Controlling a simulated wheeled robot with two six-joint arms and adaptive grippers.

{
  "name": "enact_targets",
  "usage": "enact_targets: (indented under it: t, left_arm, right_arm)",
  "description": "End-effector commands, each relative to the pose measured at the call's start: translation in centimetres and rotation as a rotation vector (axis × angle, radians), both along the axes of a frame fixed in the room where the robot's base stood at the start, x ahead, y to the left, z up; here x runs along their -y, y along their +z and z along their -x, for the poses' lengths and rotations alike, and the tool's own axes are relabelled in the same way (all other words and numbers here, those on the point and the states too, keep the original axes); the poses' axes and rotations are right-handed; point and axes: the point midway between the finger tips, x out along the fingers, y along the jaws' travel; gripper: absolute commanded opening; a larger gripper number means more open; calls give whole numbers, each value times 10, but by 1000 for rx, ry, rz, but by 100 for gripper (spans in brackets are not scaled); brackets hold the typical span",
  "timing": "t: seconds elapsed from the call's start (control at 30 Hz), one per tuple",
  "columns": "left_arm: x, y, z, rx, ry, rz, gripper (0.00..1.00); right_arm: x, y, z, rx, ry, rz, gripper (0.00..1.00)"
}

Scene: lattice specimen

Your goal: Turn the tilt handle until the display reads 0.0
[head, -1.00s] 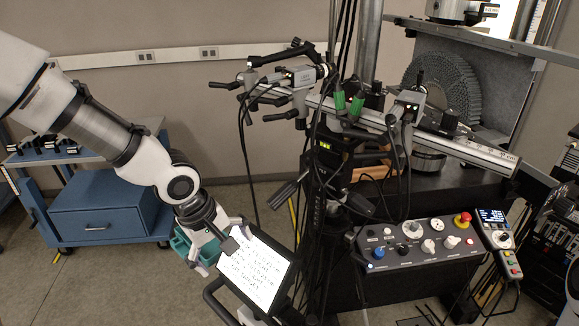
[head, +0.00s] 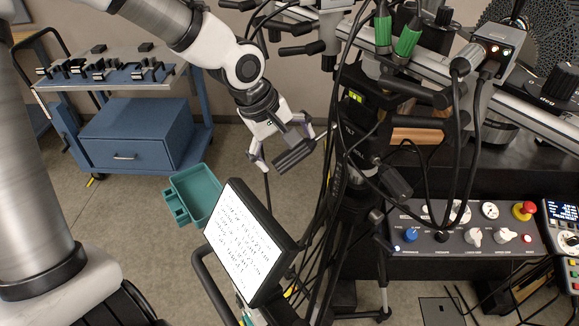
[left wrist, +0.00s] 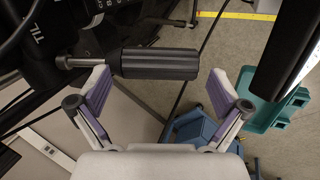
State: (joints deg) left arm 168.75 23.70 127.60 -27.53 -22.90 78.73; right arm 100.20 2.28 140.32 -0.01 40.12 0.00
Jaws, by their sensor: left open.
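The tilt handle (head: 293,157) is a black ribbed grip on a metal rod, beside the TILT label on the black tripod head. It also shows in the left wrist view (left wrist: 160,64), lying crosswise. My left gripper (head: 287,144) is open at the handle, with one finger near each end of the grip. In the left wrist view its fingers (left wrist: 158,82) flank the grip, one near the rod and one just past the free end. I cannot tell whether they touch it. The small yellow-green display (head: 355,96) is lit, but its reading is too small to read. My right gripper is out of view.
A tablet with handwritten notes (head: 243,240) and a teal bin (head: 196,196) are below the gripper. Black cables (head: 327,205) hang close to the handle. A control panel (head: 465,212) is at the right, a blue cart (head: 137,140) at the left.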

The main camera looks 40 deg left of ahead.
Motion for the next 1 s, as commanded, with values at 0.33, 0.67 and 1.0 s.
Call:
enact_targets:
  t: [0.33,0.67,1.0]
  left_arm:
    - [3,-14,-6,-1,0,0,100]
    - [3,-14,-6,-1,0,0,45]
    - [2,-10,-6,-21,-15,37,45]
  right_arm:
    - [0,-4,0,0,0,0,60]
    - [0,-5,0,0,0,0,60]
    - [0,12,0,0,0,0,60]
